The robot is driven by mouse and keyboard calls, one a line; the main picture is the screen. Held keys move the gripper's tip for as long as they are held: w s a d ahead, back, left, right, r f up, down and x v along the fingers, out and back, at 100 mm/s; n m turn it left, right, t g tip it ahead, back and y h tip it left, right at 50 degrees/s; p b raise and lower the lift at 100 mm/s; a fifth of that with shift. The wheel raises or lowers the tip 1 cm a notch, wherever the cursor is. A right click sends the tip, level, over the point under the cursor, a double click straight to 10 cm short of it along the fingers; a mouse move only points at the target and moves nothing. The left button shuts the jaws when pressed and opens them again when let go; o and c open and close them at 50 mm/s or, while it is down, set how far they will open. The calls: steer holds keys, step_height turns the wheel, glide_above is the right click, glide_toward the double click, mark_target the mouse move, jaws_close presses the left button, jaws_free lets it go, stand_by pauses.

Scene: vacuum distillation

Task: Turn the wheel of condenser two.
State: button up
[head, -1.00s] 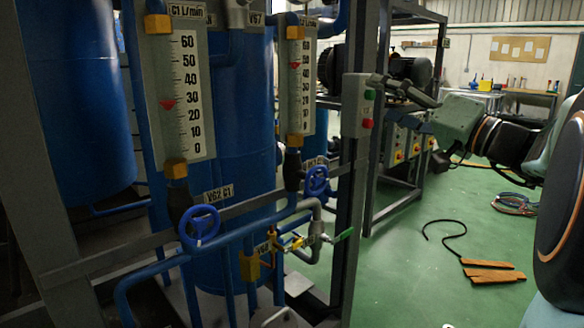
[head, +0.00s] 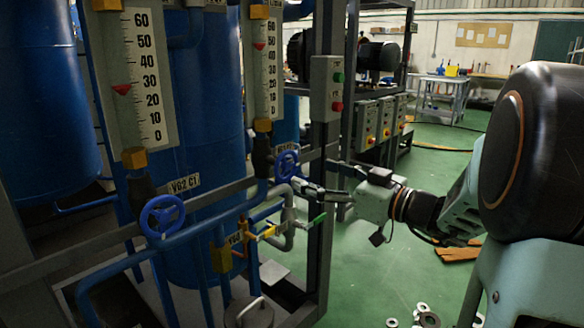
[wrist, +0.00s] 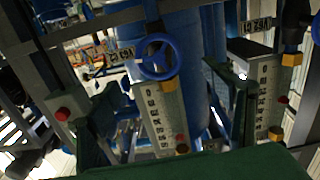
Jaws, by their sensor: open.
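The blue wheel of condenser two (head: 286,164) sits on the pipework below the right-hand flow gauge. In the wrist view it shows upside down near the upper middle (wrist: 158,57), between the two fingers, with a partly readable label (wrist: 120,57) beside it. My gripper (head: 309,174) is open and empty, its fingers spread and pointing left at this wheel from the right. It looks close to the rim; I cannot tell whether it touches. Another blue wheel (head: 162,216), by the label V62 C1 (head: 184,184), stands nearer at the left.
A grey post with a green-and-red button box (head: 327,88) stands just behind the wheel. Blue tanks (head: 205,110) fill the left. Green floor (head: 365,270) is open at the right, with metal rings on it.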

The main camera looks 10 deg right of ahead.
mark_target(288, 166)
steer(key=x, duration=0.7)
steer(key=shift+w+a, duration=0.2)
steer(key=shift+w, duration=0.05)
steer(key=shift+c, duration=0.6)
steer(key=c, duration=1)
steer(key=shift+c, duration=0.2)
steer(key=shift+f+b, duration=0.1)
steer(key=shift+b, duration=0.45)
